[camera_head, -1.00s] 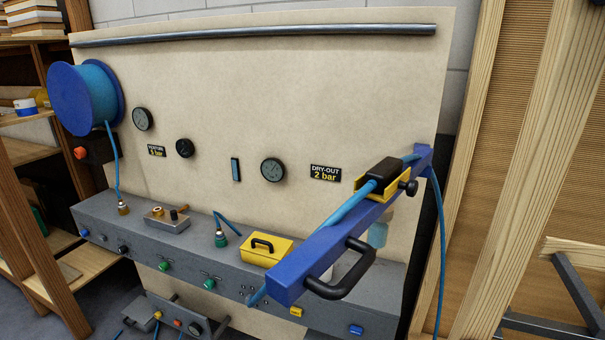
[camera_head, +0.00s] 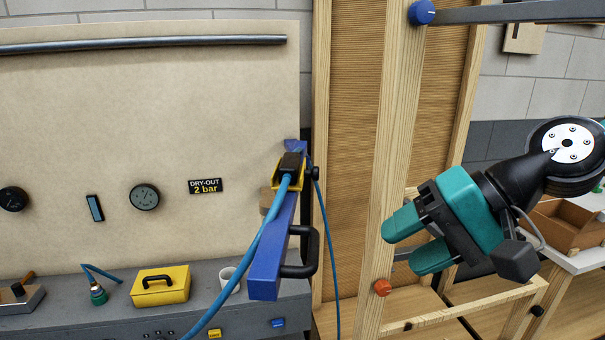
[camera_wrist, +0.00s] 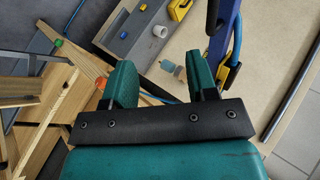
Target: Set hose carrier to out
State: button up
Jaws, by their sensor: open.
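The hose carrier (camera_head: 272,245) is a blue bar at the right edge of the tan board, reaching out toward me. A black handle (camera_head: 312,250) sits on its right side. A yellow clamp on the bar holds the blue hose (camera_head: 262,250). My gripper (camera_head: 402,246), with teal fingers, is open and empty, to the right of the carrier and apart from it, in front of a wooden post. In the wrist view my open fingers (camera_wrist: 160,75) point toward the bench. The carrier bar (camera_wrist: 224,35) and its handle (camera_wrist: 232,75) lie to their right.
A wooden frame (camera_head: 398,130) stands right of the board, with a grey metal bar (camera_head: 510,12) at its top. A grey bench (camera_head: 245,315) bears a yellow box (camera_head: 160,287) and a white cup (camera_head: 230,280). Blue hose hangs beside the carrier.

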jog(key=w+d+r+m+t+y, duration=0.2)
jog(key=w+r+m+y, duration=0.1)
jog(key=w+m, duration=0.2)
jog(key=w+d+r+m+t+y, duration=0.2)
jog(key=w+d+m, duration=0.15)
jog(key=w, duration=0.25)
jog(key=p+x, duration=0.5)
jog(key=x, duration=1.2)
jog(key=shift+s+a+m, duration=0.15)
jog(key=shift+a+m, duration=0.3)
jog(key=shift+a, duration=0.05)
jog(key=shift+r, duration=0.15)
